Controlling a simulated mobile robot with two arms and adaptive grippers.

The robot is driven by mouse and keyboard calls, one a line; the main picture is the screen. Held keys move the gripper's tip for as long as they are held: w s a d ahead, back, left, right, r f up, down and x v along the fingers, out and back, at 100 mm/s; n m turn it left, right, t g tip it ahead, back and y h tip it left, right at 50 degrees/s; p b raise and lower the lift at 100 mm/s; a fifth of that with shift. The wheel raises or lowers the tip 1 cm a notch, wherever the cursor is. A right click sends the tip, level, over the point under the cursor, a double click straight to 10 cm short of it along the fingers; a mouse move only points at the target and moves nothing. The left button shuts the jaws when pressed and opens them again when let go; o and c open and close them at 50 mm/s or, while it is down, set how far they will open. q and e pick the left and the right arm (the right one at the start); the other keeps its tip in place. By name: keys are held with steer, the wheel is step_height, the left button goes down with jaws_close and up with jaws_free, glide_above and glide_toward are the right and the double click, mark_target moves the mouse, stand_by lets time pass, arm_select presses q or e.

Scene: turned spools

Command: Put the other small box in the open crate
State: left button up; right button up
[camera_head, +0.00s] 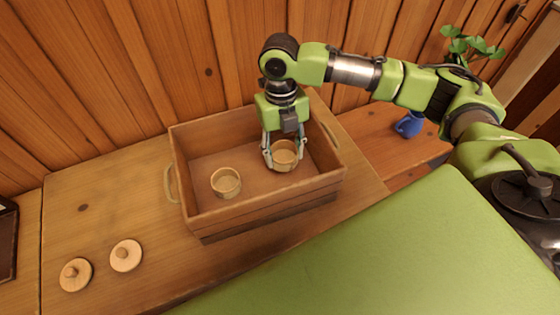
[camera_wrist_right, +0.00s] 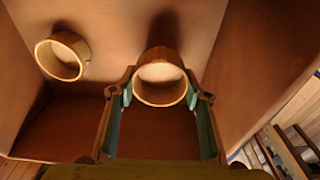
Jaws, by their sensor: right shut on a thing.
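The open crate (camera_head: 262,208) is wooden with rope handles and stands on the wooden table. One small round wooden box (camera_head: 226,183) without a lid sits inside it at the left; it also shows in the right wrist view (camera_wrist_right: 62,56). My right gripper (camera_head: 283,153) reaches down into the crate and is shut on the other small box (camera_head: 285,158), also open-topped. In the right wrist view this held box (camera_wrist_right: 160,78) sits between the fingertips. I cannot tell whether it touches the crate floor. My left gripper is not in view.
Two round wooden lids with knobs, one (camera_head: 126,255) nearer the crate and one (camera_head: 75,274) further left, lie on the table (camera_head: 110,200). A blue mug (camera_head: 409,124) and a green plant (camera_head: 470,46) are at the right. A plank wall stands close behind the crate.

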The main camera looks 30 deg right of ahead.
mark_target(283, 159)
steer(key=shift+f, duration=2.05)
steer(key=o, duration=0.9)
steer(key=shift+f, duration=0.15)
steer(key=shift+c, duration=0.2)
step_height(283, 159, up, 12)
steer(key=w+b, duration=0.1)
steer(key=shift+w, duration=0.2)
